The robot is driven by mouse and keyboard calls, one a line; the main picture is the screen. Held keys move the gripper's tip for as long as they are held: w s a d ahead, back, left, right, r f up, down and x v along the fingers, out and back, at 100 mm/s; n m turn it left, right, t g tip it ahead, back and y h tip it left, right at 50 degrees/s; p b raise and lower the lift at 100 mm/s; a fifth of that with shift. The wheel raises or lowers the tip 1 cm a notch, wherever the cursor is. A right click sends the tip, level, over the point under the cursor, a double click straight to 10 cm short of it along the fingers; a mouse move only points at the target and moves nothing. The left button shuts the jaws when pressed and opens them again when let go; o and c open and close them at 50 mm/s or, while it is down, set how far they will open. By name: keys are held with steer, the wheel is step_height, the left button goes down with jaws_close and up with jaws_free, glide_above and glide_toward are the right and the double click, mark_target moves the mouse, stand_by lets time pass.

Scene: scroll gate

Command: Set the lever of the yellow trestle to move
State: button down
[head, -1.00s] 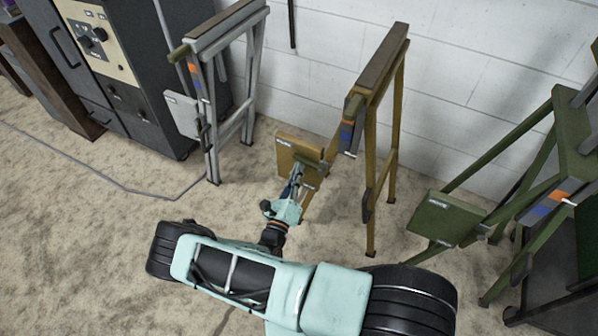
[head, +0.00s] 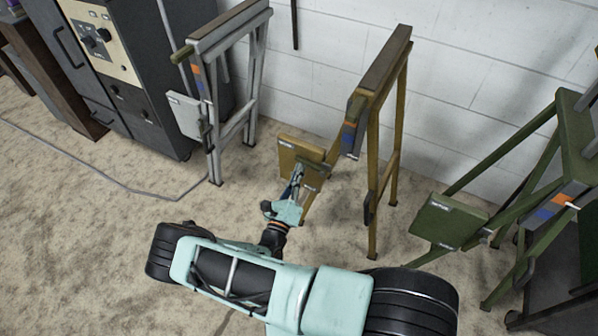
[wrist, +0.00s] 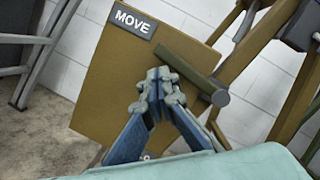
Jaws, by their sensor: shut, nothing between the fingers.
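The yellow trestle (head: 372,150) stands against the white wall in the middle of the head view. Its square yellow plate (head: 292,150) is low on its left side; in the wrist view the plate (wrist: 110,75) carries a "MOVE" label (wrist: 133,21) at its top. The lever (wrist: 190,66) is an olive round bar that slants down to the right across the plate, just below and right of that label. My gripper (wrist: 160,82) is shut and empty in front of the plate, its tips just left of and below the lever. Whether they touch it I cannot tell.
A grey trestle (head: 213,100) with a pale plate stands to the left, beside a dark cabinet (head: 130,75). A green trestle (head: 520,165) with a green plate (head: 446,220) stands to the right. A cable (head: 95,175) lies on the floor at left.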

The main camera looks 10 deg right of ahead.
steer(key=s+a+f, duration=0.6)
steer(key=s, duration=0.1)
steer(key=shift+s+a+b, duration=0.2)
steer(key=shift+a+b, duration=0.05)
steer(key=shift+b, duration=0.2)
steer(key=shift+f, duration=0.1)
